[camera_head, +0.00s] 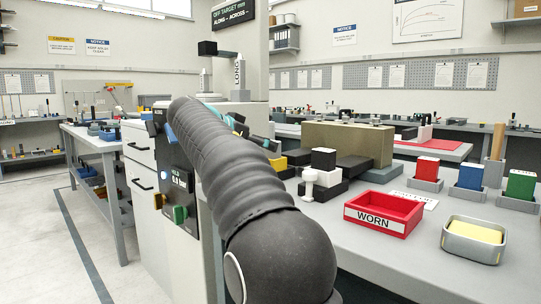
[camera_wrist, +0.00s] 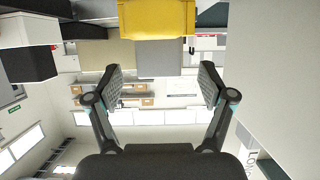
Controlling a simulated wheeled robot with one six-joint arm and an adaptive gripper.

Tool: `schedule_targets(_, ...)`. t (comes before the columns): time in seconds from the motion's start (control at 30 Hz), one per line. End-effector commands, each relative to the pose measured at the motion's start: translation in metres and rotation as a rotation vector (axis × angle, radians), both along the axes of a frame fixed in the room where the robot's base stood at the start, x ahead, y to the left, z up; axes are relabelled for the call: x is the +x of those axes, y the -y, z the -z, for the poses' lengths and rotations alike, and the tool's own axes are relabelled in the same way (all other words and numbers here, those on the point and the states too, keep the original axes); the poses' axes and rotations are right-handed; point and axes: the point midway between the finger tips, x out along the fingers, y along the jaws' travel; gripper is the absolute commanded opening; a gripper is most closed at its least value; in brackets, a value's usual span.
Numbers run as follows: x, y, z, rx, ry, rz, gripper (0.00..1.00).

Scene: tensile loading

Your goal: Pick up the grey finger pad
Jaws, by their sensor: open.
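My gripper (camera_wrist: 160,78) is open in the wrist view, its two dark, ribbed fingers spread apart with nothing between them. A plain grey block (camera_wrist: 160,58) shows beyond the fingertips, centred in the gap and apart from both fingers. It may be the grey finger pad, but I cannot be sure. A yellow block (camera_wrist: 157,18) adjoins it at the top of the wrist view. In the head view my arm hides most of the gripper and the area in front of it, and I cannot pick out the pad there.
On the bench stand a red WORN tray (camera_head: 383,214), a grey bin (camera_head: 474,240) with a yellow inside, and red (camera_head: 427,169), blue (camera_head: 470,177) and green (camera_head: 520,184) blocks in holders. A khaki box (camera_head: 347,143) stands behind. A tall machine column borders the wrist view's right (camera_wrist: 280,70).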

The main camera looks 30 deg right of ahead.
Motion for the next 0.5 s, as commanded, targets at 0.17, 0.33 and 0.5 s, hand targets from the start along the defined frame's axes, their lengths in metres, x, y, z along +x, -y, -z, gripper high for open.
schedule_targets(0.17, 0.007, 0.024, 0.007, 0.000, -0.002, 0.006, 0.81)
schedule_targets(0.33, 0.013, 0.039, 0.014, 0.000, -0.001, 0.004, 0.81)
schedule_targets(0.5, 0.013, 0.040, 0.015, 0.000, 0.000, 0.002, 0.81)
